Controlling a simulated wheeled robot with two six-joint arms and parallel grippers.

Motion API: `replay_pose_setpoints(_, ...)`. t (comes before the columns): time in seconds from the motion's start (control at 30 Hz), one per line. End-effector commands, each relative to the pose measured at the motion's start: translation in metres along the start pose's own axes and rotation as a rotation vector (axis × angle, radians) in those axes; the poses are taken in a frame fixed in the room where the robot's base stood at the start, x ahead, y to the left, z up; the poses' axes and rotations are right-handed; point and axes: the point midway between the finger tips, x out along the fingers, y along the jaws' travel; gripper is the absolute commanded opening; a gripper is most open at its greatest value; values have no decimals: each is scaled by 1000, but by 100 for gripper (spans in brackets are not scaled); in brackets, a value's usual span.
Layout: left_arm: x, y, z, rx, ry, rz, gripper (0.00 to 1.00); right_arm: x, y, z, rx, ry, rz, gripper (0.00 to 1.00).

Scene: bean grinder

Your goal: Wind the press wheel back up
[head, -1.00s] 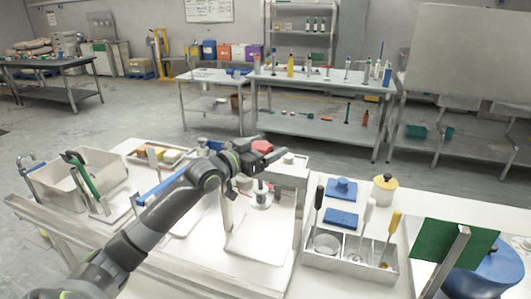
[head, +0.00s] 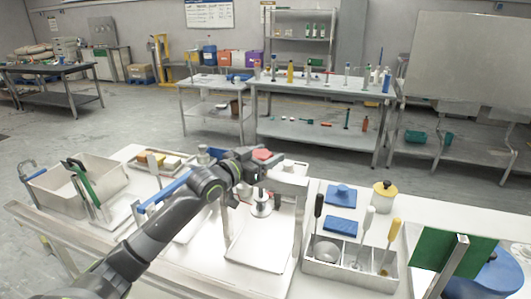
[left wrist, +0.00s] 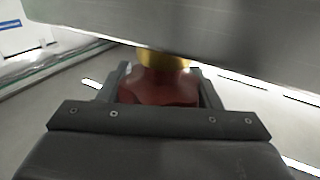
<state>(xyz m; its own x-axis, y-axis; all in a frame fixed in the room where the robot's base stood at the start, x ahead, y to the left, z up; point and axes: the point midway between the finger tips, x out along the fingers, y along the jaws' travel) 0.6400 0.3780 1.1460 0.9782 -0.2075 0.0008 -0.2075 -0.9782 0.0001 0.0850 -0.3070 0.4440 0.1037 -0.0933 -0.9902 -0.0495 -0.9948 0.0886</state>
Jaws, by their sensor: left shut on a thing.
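The red press wheel (head: 263,155) sits at the top of the press in the middle of the bench. My left gripper (head: 257,161) comes to it from the left, and part of the wheel is hidden behind it. In the left wrist view the red wheel (left wrist: 158,90) lies between the two dark fingers, with a brass-coloured part (left wrist: 163,60) beyond it. The left gripper is shut on the wheel. Below, a round metal press plate (head: 262,207) hangs above the pale press base (head: 258,250). My right gripper is not in view.
A divided metal tray (head: 350,275) with several handled tools stands right of the press. Blue blocks (head: 341,226) and a yellow-lidded pot (head: 383,196) are behind it. A green panel (head: 437,250) stands at right. A metal basin (head: 75,190) is at left.

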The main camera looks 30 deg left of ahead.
Motion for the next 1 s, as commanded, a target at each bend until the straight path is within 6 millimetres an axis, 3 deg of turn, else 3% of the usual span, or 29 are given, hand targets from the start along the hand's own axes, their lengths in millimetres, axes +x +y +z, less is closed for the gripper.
replay_pose_setpoints(0.5,0,-3,-5,-7,-4,-218,35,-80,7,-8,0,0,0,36)
replay_pose_setpoints(0.73,-1,-4,-2,-6,-2,-339,35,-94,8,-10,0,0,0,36)
replay_pose_setpoints(1.0,-2,-7,2,-5,1,-493,35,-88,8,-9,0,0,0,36)
